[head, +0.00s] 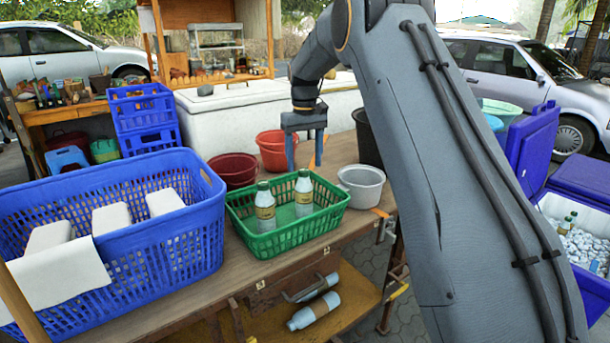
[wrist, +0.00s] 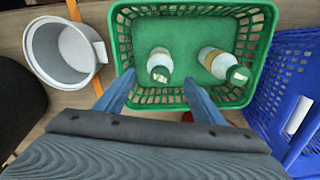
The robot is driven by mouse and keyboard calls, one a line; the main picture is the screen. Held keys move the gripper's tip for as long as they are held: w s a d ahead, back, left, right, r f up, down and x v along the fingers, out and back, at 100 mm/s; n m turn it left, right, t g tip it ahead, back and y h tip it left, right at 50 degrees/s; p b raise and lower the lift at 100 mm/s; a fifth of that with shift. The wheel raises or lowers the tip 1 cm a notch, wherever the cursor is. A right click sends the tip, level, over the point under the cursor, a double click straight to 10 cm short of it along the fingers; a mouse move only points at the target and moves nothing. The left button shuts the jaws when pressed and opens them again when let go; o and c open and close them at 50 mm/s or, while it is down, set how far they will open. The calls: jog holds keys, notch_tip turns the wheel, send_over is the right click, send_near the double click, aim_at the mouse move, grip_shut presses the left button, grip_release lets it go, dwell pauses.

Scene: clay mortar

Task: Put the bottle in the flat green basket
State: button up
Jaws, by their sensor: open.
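The flat green basket (head: 262,243) stands on the wooden table in the head view, and it also fills the upper middle of the wrist view (wrist: 262,48). Two pale bottles with tan labels and green caps are in it, a left bottle (head: 265,208) and a right bottle (head: 303,194). Both stand upright in the head view. They show in the wrist view as one bottle (wrist: 159,63) and another (wrist: 216,62). My gripper (head: 305,163) is above the basket's far side, fingers pointing down, open and empty. Its fingers (wrist: 148,90) are apart from both bottles in the wrist view.
A large blue basket (head: 165,247) with white blocks stands left of the green one. A grey pot (head: 361,187) stands to its right. Red buckets (head: 272,150) are behind. Two bottles (head: 314,311) lie on the lower shelf. A cooler (head: 575,215) with ice stands far right.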

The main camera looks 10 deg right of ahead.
jog(key=shift+r, duration=0.25)
jog(key=shift+s, duration=0.4)
jog(key=s+f, duration=0.2)
jog(key=s, duration=1.1)
jog(key=s+f+m, duration=0.1)
jog(key=s+f, duration=0.2)
jog(key=s, duration=1.1)
jog(key=s+f+m, duration=0.1)
jog(key=s+f, duration=0.2)
jog(key=s, duration=1.1)
jog(key=shift+s, duration=0.2)
jog(key=shift+a, duration=0.1)
